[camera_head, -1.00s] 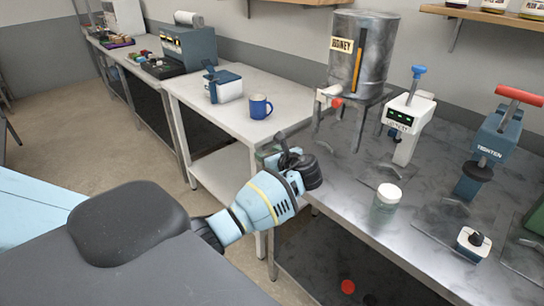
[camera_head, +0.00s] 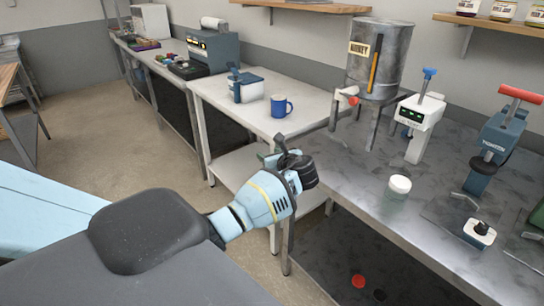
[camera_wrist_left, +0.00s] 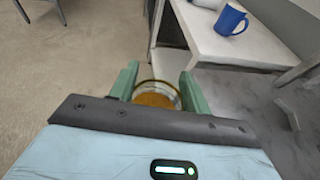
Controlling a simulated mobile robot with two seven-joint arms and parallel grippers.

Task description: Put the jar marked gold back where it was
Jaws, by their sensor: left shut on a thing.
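My left gripper (camera_head: 268,160) is in the air by the front left corner of the metal bench. In the left wrist view, its green fingers (camera_wrist_left: 157,88) are shut on a round glass jar (camera_wrist_left: 156,98) with amber contents. No label on this jar can be read, so I cannot tell its marking. In the head view the wrist hides the held jar. My right gripper is not in view.
A honey tank (camera_head: 378,62) and a tighten press (camera_head: 487,150) stand on the metal bench (camera_head: 355,185). Several labelled jars sit on the upper right shelf (camera_head: 485,18). A blue mug (camera_head: 281,106) stands on the white table (camera_head: 240,108). Open floor lies left.

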